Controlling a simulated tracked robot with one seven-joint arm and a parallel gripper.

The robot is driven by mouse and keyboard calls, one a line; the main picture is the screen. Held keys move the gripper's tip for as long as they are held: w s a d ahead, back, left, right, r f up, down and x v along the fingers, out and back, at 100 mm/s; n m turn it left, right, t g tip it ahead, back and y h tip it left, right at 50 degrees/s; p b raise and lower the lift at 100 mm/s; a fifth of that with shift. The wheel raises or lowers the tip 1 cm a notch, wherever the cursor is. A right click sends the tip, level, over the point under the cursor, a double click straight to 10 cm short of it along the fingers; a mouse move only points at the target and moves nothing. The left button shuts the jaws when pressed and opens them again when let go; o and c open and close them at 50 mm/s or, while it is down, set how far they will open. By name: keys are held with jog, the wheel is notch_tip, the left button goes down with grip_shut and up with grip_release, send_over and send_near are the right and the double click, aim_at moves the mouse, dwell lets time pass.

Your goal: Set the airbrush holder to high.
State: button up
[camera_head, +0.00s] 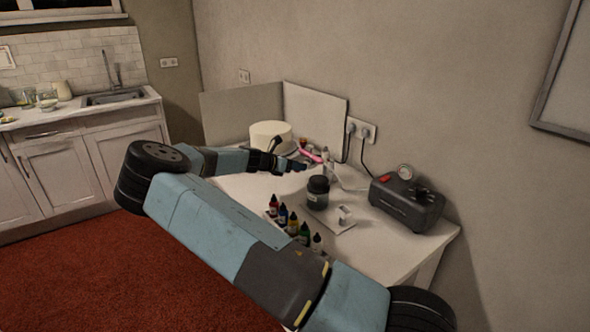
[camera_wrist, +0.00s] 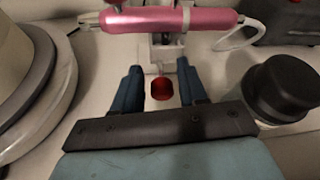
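The pink airbrush (camera_wrist: 165,20) lies across the top of the wrist view, resting in a pale holder (camera_wrist: 166,52). It also shows in the head view (camera_head: 311,155), just beyond my gripper. A round red piece (camera_wrist: 162,88) shows between my fingers below the holder; I cannot tell whether it is the holder's knob. My gripper (camera_wrist: 159,68) is open, its two dark blue fingers apart on either side of the holder's lower part, with nothing visibly grasped. In the head view my gripper (camera_head: 297,165) is beside the holder, which is partly hidden. The holder's setting cannot be read.
A white cake (camera_head: 268,132) on a turntable stands left of my gripper. A dark-lidded jar (camera_head: 318,193) stands close on the right. Several colour bottles (camera_head: 291,224) line the table's front. A dark compressor (camera_head: 407,202) sits at the right, with a hose. Panels (camera_head: 316,112) stand behind.

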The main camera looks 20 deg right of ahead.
jog(key=shift+o, duration=0.6)
jog(key=shift+a+f, duration=0.15)
jog(key=v, duration=1.3)
jog(key=shift+a, duration=0.35)
jog(key=shift+s, duration=0.1)
